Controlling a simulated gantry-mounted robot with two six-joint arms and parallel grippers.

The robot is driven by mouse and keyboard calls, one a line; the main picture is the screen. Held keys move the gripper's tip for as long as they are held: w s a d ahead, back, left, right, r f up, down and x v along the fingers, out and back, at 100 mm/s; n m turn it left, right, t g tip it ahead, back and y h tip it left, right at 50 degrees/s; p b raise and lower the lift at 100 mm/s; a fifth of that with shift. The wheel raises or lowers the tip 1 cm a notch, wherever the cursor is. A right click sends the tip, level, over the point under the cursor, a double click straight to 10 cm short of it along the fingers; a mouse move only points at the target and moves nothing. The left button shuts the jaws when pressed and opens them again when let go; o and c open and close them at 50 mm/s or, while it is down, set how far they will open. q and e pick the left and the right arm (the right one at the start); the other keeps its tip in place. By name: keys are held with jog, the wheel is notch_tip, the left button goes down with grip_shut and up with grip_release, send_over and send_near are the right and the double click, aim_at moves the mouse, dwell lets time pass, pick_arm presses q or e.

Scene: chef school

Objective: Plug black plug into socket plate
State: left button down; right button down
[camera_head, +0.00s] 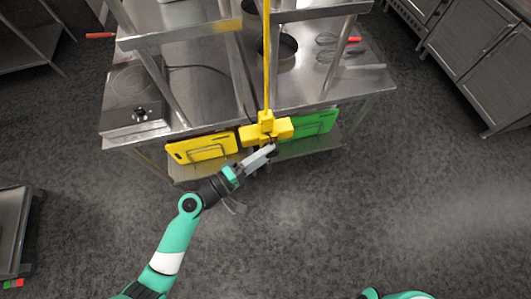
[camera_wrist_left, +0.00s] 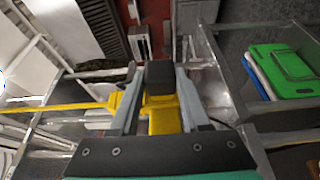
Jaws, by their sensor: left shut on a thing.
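My left gripper (camera_head: 270,149) is shut on the black plug (camera_wrist_left: 159,76), which sits between its two grey fingers in the left wrist view. In the head view the plug is mostly hidden by the fingertips. The yellow socket block (camera_head: 265,131) hangs from a yellow pole or cable at the table's front edge. The fingertips are right at its front underside. The socket block also shows behind the fingers in the left wrist view (camera_wrist_left: 164,120). Whether the plug touches or enters it, I cannot tell. My right gripper is out of view.
A hot plate (camera_head: 133,97) stands on the steel table, with a black cord (camera_head: 205,68) running across the top. A yellow board (camera_head: 202,148) and a green board (camera_head: 314,122) flank the socket block. A pot (camera_head: 284,52) stands further back. The floor in front is clear.

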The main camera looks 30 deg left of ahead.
pick_arm(q)
jog(key=shift+w+a, duration=0.4)
dwell(0.3)
jog(key=shift+c, duration=1.5)
grip_release()
jog(key=v, duration=1.1)
jog(key=shift+s+a+b, duration=0.15)
jog(key=shift+s+b, duration=0.15)
jog(key=shift+b, duration=0.1)
